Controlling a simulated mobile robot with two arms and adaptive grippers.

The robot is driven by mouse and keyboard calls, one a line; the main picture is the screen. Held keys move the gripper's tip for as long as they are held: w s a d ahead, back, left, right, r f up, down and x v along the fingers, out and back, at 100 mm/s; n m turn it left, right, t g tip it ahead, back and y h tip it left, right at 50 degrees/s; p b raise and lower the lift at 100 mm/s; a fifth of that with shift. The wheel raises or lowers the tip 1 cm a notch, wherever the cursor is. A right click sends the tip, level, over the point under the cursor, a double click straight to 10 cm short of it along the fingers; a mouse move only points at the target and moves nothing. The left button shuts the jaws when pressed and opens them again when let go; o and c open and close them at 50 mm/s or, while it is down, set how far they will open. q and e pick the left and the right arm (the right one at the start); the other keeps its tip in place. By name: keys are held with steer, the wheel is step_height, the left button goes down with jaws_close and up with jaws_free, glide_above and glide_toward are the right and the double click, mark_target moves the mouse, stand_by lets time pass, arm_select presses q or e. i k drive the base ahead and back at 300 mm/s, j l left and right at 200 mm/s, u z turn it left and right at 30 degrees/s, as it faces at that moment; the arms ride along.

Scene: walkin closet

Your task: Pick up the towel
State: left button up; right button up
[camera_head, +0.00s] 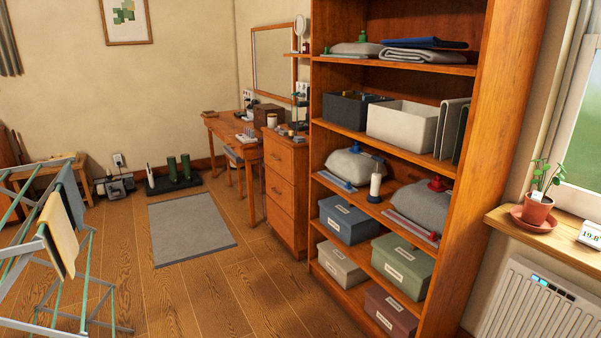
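A yellow towel (60,236) hangs over a rail of the metal drying rack (86,290) at the left edge of the head view. A dark blue-grey cloth (72,197) hangs just behind it on the same rack. On the upper part of the wooden shelf unit (470,180) lie a folded grey cloth (425,57) and a dark blue folded cloth (428,43). I cannot tell which of these cloths is the towel meant. Neither of my grippers shows in the view.
A grey mat (190,228) lies on open wooden floor between rack and shelves. A drawer cabinet (286,190) and a desk (232,128) stand behind. Boots (179,170) stand by the far wall. A potted plant (538,208) sits on the right sill above a radiator (540,305).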

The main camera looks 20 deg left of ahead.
mark_target(61, 245)
steer(key=i+u, duration=0.15)
steer(key=u, duration=0.3)
steer(key=i+u, duration=0.15)
steer(key=u, duration=0.3)
steer(key=i+l+u, duration=0.15)
steer(key=u, duration=0.35)
steer(key=i+l+u, duration=0.1)
steer(key=u, duration=0.35)
steer(key=i+l+u, duration=0.1)
steer(key=l+u, duration=0.2)
steer(key=u, duration=0.15)
